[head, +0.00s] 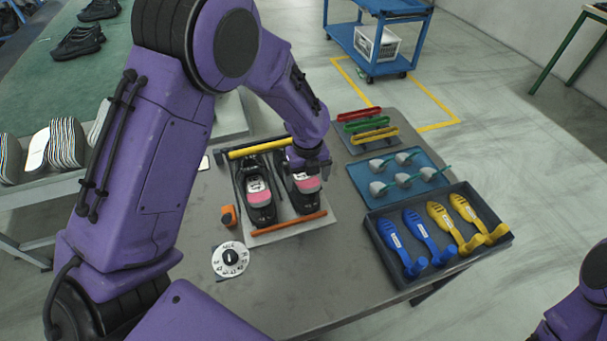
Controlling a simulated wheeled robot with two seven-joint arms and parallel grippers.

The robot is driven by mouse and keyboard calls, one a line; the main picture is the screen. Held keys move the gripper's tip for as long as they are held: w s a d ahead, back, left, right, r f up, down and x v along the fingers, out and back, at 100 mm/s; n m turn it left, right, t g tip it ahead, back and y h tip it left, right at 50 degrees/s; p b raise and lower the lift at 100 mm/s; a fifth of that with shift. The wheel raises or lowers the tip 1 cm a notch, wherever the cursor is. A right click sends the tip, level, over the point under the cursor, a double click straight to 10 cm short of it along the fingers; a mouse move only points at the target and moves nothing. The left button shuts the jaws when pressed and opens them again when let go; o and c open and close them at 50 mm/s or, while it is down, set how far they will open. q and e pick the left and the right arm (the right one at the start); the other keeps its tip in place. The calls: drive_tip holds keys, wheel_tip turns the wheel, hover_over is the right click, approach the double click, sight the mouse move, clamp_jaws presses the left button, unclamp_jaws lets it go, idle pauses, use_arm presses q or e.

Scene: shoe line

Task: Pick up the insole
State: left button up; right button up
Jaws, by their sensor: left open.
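Two black shoes lie side by side on a light board (290,232) on the grey table: a left shoe (258,212) and a right shoe (303,206). Each shows a pink and white piece inside, which may be an insole or lining; I see it in the left shoe (259,197) and the right shoe (308,186). My left gripper (312,176) is open over the right shoe and hides part of it. I cannot tell if its fingers touch anything. A row of thin white insole-like pieces (66,143) stands on the left bench. My right gripper is not in view.
A dark tray (405,279) holds blue and yellow shoe forms. A blue tray (430,165) with grey pieces and a rack (366,125) of coloured bars stand behind it. A round white dial (231,270) and orange block (228,216) lie near the board. The front table is clear.

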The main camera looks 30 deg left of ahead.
use_arm(q)
drive_tip(key=shift+s+r, duration=0.1)
drive_tip(key=shift+s, duration=0.15)
drive_tip(key=shift+c, duration=0.8)
drive_tip(key=c, duration=1)
drive_tip(key=shift+o, duration=0.2)
drive_tip(key=shift+r, duration=0.1)
